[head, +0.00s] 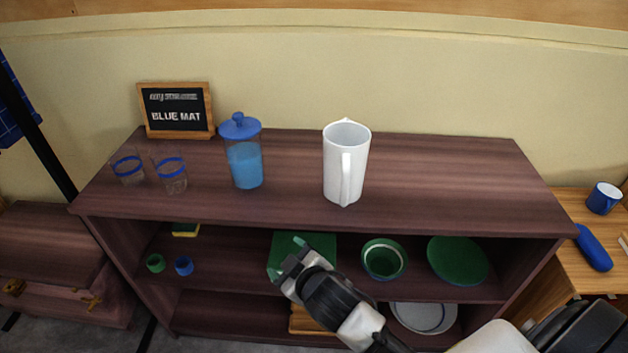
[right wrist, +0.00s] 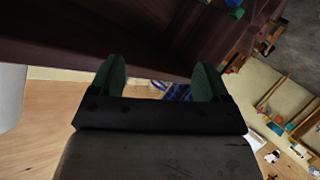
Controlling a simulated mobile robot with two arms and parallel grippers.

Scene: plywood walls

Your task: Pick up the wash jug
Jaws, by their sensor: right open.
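A tall white jug (head: 340,160) stands upright on the top of the dark wooden shelf unit (head: 430,185), right of its middle. Its handle faces me. A clear jug with a blue lid and blue contents (head: 245,162) stands to its left. My right gripper (head: 287,257) is in front of the shelf unit, below and left of the white jug and apart from it. In the right wrist view its green-tipped fingers (right wrist: 160,82) are spread with nothing held between them. A white shape (right wrist: 10,96) shows at that view's left edge; I cannot tell what it is. My left gripper is not in view.
Two blue-rimmed glasses (head: 171,177) and a framed sign reading "BLUE MAT" (head: 175,111) stand on the left of the top. The top right of the jug is clear.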

